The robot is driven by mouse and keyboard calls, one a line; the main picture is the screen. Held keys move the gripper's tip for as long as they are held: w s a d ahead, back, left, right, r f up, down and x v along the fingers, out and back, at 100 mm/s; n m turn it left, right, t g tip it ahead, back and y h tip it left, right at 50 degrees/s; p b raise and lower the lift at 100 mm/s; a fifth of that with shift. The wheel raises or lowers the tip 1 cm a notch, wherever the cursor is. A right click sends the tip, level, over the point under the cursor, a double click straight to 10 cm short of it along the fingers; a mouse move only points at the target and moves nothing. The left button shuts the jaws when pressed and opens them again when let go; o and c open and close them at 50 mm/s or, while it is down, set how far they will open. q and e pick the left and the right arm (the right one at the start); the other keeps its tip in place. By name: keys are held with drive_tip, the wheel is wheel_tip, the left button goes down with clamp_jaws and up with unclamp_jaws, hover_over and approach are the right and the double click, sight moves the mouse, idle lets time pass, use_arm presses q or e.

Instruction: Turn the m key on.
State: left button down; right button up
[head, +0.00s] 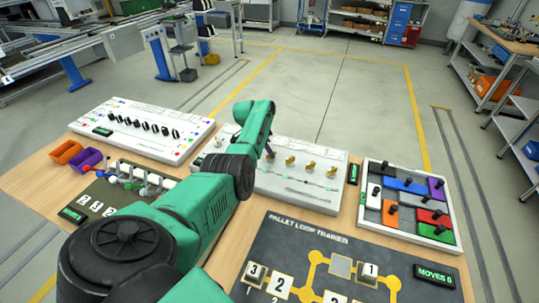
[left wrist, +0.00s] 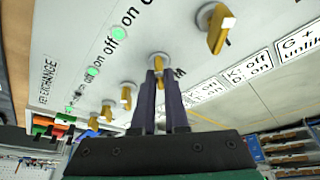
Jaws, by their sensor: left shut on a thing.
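The white key panel (head: 300,196) lies on the table beyond my left arm, with several yellow keys in a row. In the left wrist view my left gripper (left wrist: 161,76) is shut on a yellow key (left wrist: 157,62) at its fingertips. A letter that looks like M shows on the panel just right of this key, partly hidden by a finger. The fingers cover part of the key, so its exact angle is hard to tell. In the head view my arm mostly hides this gripper. My right gripper is not in view.
Another yellow key (left wrist: 219,30) stands at the upper right, and smaller ones lie lower left, one nearby (left wrist: 126,97). A white knob panel (head: 141,128), a coloured block tray (head: 456,243) and a dark pallet loop board (head: 402,265) surround the panel.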

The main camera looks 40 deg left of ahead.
use_arm(q)
drive_tip(key=shift+m, duration=0.4)
drive_tip(key=c, duration=0.9)
unclamp_jaws()
drive_tip(key=shift+c, duration=0.2)
drive_tip(key=shift+r, duration=0.1)
